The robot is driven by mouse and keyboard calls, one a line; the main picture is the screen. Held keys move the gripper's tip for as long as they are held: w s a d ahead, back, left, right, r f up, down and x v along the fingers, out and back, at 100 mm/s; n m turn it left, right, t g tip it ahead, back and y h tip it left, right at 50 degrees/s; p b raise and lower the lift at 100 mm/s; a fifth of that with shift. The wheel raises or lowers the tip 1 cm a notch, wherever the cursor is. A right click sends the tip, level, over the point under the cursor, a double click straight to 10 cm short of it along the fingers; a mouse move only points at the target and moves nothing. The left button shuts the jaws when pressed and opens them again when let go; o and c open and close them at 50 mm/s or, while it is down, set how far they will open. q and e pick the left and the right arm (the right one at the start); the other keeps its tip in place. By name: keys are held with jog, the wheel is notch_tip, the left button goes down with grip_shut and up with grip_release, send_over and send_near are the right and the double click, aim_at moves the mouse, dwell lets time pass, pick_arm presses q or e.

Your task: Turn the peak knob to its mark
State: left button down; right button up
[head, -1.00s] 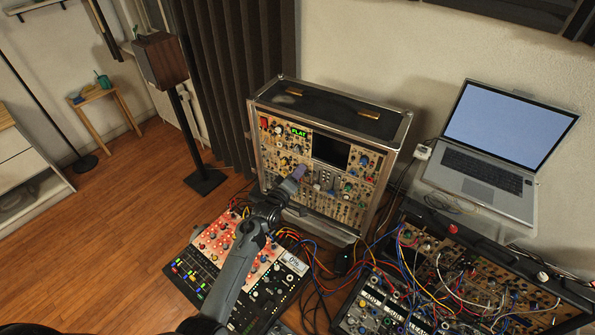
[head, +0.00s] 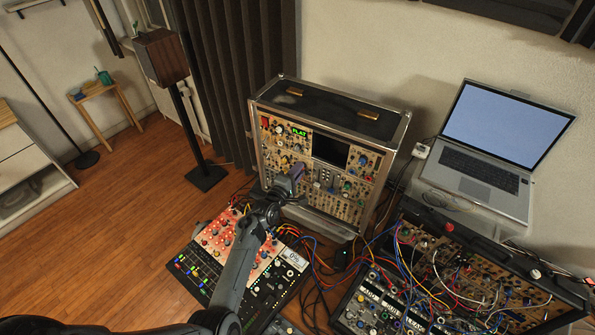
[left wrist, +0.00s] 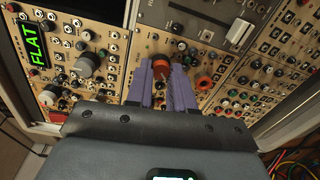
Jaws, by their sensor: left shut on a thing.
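The modular synth case (head: 378,140) stands upright at the middle of the head view, its tan panel full of knobs. A green display (head: 299,133) on it reads FLAT; it also shows in the left wrist view (left wrist: 34,46). My left gripper (head: 297,170) is at the lower left part of this panel. In the left wrist view its purple fingers (left wrist: 165,80) are shut around an orange-red knob (left wrist: 161,68), seemingly the peak knob. The fingers hide part of it. Its pointer and mark cannot be made out. My right gripper is not in view.
A red-and-black mixer panel (head: 262,290) lies below my arm. A patched case (head: 480,270) with loose cables is at the right. A laptop (head: 490,150) stands behind it.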

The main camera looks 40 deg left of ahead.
pick_arm(q)
jog(key=shift+f, duration=0.1)
dwell(0.3)
jog(key=c, duration=1)
grip_release()
jog(key=shift+s+d+r+b, duration=0.15)
jog(key=shift+s+d, duration=0.15)
jog(key=shift+s, duration=1.5)
jog(key=shift+s+d+b, duration=0.15)
jog(key=shift+s+d, duration=0.1)
jog(key=shift+s, duration=1.5)
jog(key=shift+s+d+r+b, duration=0.15)
jog(key=shift+s+d, duration=0.15)
jog(key=shift+s, duration=1.5)
jog(key=shift+f, duration=0.1)
